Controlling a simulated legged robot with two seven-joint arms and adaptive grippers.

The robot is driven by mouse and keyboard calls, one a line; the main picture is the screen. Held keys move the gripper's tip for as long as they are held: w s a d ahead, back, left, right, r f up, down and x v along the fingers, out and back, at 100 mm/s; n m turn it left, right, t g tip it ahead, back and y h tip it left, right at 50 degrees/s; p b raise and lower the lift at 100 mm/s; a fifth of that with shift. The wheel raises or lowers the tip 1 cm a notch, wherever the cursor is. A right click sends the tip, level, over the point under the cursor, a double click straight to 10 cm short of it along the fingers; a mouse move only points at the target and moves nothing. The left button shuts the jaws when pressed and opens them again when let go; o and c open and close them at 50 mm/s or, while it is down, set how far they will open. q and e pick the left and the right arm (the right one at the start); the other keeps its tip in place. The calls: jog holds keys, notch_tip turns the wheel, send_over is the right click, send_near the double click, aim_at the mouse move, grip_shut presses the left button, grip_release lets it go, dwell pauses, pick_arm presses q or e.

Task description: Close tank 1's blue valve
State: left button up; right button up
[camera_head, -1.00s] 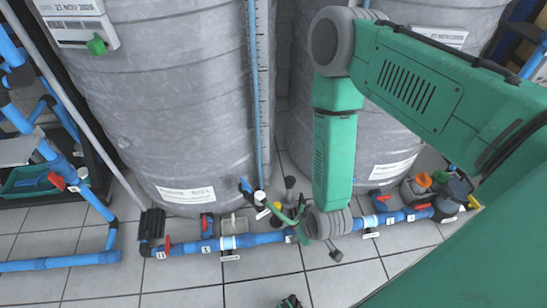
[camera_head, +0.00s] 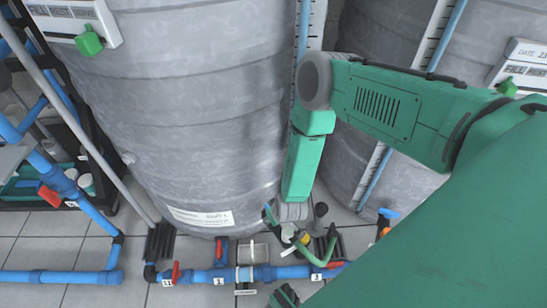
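Tank 1 (camera_head: 205,110) is the large grey ribbed tank with a label at its lower edge. My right arm comes in from the right, bends at the elbow and points down. My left arm and gripper are not in view.
Blue pipes with red valve handles (camera_head: 175,272) run along the tiled floor before the tank. A second grey tank (camera_head: 400,190) stands at the right. Another blue handle (camera_head: 388,213) is near it. A grey slanted pipe lines the left.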

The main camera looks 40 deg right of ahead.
jog(key=shift+w+d+f, duration=0.15)
jog(key=shift+f, duration=0.15)
grip_shut()
